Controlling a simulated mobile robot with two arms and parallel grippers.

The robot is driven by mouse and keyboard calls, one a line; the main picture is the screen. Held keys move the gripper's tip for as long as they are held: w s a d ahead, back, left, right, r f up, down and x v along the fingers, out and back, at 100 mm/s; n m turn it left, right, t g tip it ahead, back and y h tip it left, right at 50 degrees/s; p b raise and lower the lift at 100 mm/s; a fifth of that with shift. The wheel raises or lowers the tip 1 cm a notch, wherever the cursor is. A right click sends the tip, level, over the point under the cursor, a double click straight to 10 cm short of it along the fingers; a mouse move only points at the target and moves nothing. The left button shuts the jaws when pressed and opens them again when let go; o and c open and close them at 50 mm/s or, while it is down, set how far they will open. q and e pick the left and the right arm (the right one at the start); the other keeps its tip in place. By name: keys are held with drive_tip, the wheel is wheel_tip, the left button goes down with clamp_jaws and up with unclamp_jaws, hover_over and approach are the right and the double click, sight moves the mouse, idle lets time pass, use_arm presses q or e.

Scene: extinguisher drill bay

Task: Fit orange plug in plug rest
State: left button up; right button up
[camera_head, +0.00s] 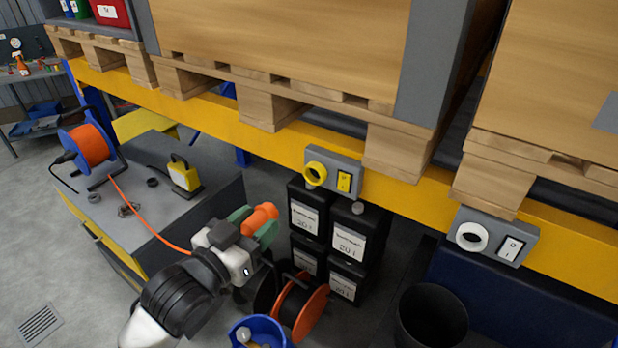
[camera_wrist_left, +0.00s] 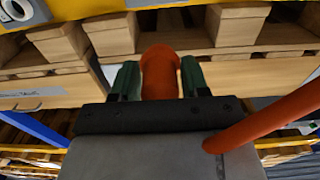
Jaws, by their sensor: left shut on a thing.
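The orange plug (camera_head: 264,214) is in my left gripper (camera_head: 253,224), which is shut on it. In the left wrist view the plug (camera_wrist_left: 160,70) sits between the two green fingers (camera_wrist_left: 160,82) and points away from the wrist. Its orange cable (camera_head: 150,226) runs back to the reel on the bench. A grey box with a yellow round socket (camera_head: 315,173) and yellow switch hangs on the yellow beam, up and right of the plug and apart from it. Another grey box has a white round socket (camera_head: 471,237) further right. I cannot tell which is the plug rest.
A cable reel (camera_head: 88,147) and a yellow-and-grey item (camera_head: 184,176) stand on the bench (camera_head: 150,218) at left. Pallets with boxes rest above.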

use_arm(q)
drive_tip(key=w+a+f+b, duration=0.2)
drive_tip(key=w+a, duration=0.5)
drive_tip(key=a, duration=0.4)
drive_tip(key=shift+w+b, duration=0.3)
drive_tip(key=shift+b, duration=0.45)
drive_tip(key=shift+f, duration=0.15)
idle(0.3)
